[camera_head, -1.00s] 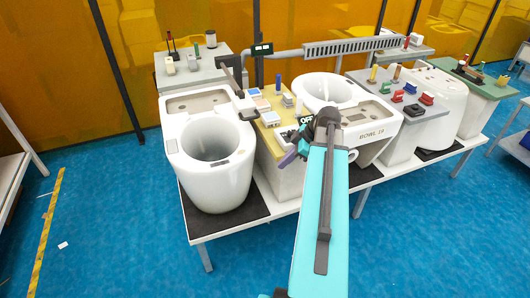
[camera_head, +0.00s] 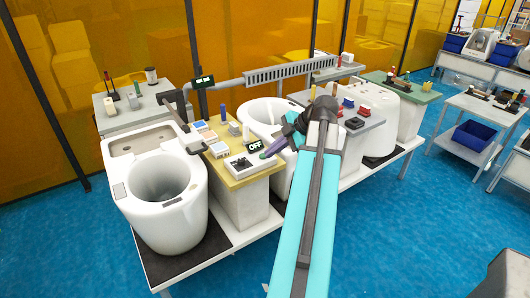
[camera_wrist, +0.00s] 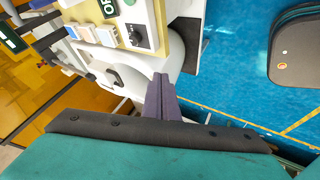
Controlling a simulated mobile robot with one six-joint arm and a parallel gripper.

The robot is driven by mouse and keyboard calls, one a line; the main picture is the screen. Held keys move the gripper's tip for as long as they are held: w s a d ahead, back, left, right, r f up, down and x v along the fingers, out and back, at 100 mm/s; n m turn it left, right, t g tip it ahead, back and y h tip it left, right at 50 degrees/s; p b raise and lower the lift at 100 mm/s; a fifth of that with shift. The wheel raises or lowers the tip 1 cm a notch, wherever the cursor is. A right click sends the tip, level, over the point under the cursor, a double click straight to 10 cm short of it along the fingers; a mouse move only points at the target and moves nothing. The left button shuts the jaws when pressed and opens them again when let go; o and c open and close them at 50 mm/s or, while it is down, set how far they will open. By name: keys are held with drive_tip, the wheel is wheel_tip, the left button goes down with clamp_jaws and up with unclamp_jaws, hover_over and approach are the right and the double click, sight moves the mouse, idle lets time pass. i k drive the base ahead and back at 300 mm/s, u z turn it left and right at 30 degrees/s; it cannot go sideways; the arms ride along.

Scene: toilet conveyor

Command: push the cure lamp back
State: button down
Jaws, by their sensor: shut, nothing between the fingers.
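What looks like the cure lamp is a dark swing arm with a pale grey head (camera_head: 193,142). Its head hangs at the right rim of the left white toilet bowl (camera_head: 160,185). My gripper (camera_head: 266,153) is shut and empty, with purple fingers. In the head view it points left over the yellow-topped stand, right of the lamp head and apart from it. The shut fingers show in the wrist view (camera_wrist: 158,95). I cannot make out the lamp surely in the wrist view.
A second toilet bowl (camera_head: 262,114) stands behind my arm. Blue floor is free in front.

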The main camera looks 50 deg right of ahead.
sight(190, 141)
drive_tip(key=u, duration=0.75)
drive_tip(key=i, duration=0.5)
drive_tip(key=z, duration=0.6)
